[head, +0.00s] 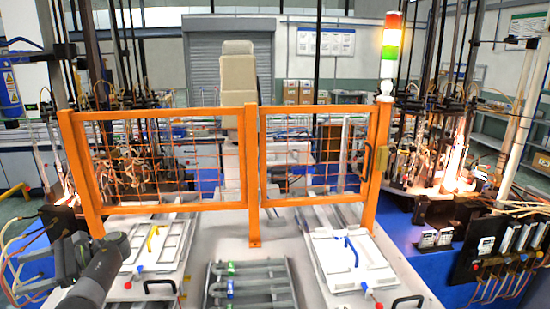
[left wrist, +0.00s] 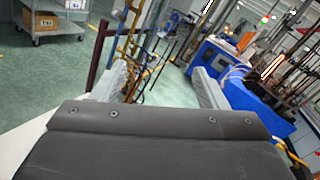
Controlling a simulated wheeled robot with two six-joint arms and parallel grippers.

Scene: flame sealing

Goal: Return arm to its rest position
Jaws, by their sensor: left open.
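My left gripper (left wrist: 163,82) shows in the left wrist view, with its two grey fingers spread wide apart and nothing between them. Past the fingers I see the green floor and a blue machine base, so the gripper points out over the room. In the head view, dark grey links of my left arm come in at the bottom left, beside the left white tray (head: 158,246). The gripper's fingers cannot be made out there. My right arm and gripper do not show in either view.
An orange mesh fence (head: 253,155) stands across the table. A right white tray (head: 350,262) holds a blue piece, and the left tray a yellow one. A grey rack of tubes (head: 252,286) lies between them. Burner machines flank both sides. A cart (left wrist: 57,22) stands on open floor.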

